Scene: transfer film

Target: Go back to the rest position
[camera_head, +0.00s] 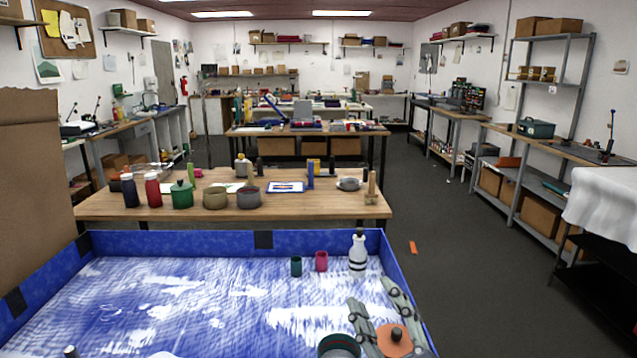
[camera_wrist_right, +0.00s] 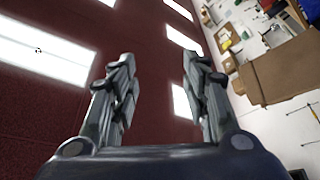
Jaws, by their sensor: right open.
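My right gripper (camera_head: 372,292) is at the lower right of the head view, over the right part of the blue-walled tray (camera_head: 180,243). Its two grey fingers are spread apart with nothing held. In the right wrist view the open gripper (camera_wrist_right: 156,58) points up towards the dark red ceiling and its lamps, with an empty gap between the fingers. An orange round lid-like thing (camera_head: 394,343) with a knob shows between and behind the fingers in the head view, partly hidden. My left gripper is not in view.
In the tray stand a white bottle (camera_head: 358,255), a red cup (camera_head: 321,261), a teal cup (camera_head: 296,266) and a dark green pot (camera_head: 338,346), cut off below. A wooden table (camera_head: 170,209) with jars and pots stands behind. Brown cardboard (camera_head: 35,190) rises at left. The tray's middle is clear.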

